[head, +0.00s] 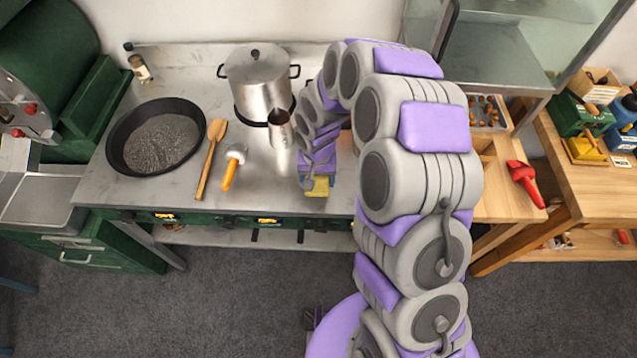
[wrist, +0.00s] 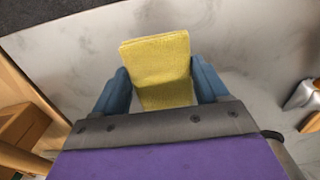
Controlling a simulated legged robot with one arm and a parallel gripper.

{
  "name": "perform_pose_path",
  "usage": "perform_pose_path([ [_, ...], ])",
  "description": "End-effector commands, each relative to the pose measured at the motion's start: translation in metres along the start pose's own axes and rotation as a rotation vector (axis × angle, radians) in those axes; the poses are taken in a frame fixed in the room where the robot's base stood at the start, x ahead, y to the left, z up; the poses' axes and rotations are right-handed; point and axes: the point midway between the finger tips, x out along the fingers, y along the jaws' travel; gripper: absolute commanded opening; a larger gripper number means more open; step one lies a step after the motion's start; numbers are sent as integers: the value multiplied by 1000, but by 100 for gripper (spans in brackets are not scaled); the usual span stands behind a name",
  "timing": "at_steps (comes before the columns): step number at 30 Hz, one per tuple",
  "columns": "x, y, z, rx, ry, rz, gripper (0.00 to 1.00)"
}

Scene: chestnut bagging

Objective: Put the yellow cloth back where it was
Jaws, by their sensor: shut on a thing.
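The yellow cloth (wrist: 157,68) is a folded, block-like piece between the two blue fingers of my gripper (wrist: 160,88) in the wrist view. The gripper is shut on it. In the head view the cloth (head: 318,187) shows at the tip of my gripper (head: 312,184), over the front right part of the grey worktop (head: 285,195). I cannot tell whether the cloth touches the worktop. My arm hides part of the worktop to the right.
A metal jug (head: 281,130) stands close left of my gripper, with a lidded pot (head: 257,75) behind. A black pan (head: 155,137), wooden spoon (head: 211,160) and orange-handled tool (head: 233,167) lie further left. A red tool (head: 526,184) is on the wooden table at right.

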Motion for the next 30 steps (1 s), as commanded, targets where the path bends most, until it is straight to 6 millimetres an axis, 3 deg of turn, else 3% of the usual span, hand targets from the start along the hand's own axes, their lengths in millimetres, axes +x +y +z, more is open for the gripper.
perform_pose_path([
  [4,1,5,-8,4,0,-5,49],
  [11,34,8,-6,3,-2,-8,49],
  [17,36,3,-6,2,-1,-3,49],
  [18,36,2,-6,2,-1,-2,76],
  [25,36,3,-6,2,-1,-3,98],
  [30,35,6,-6,3,0,-6,99],
])
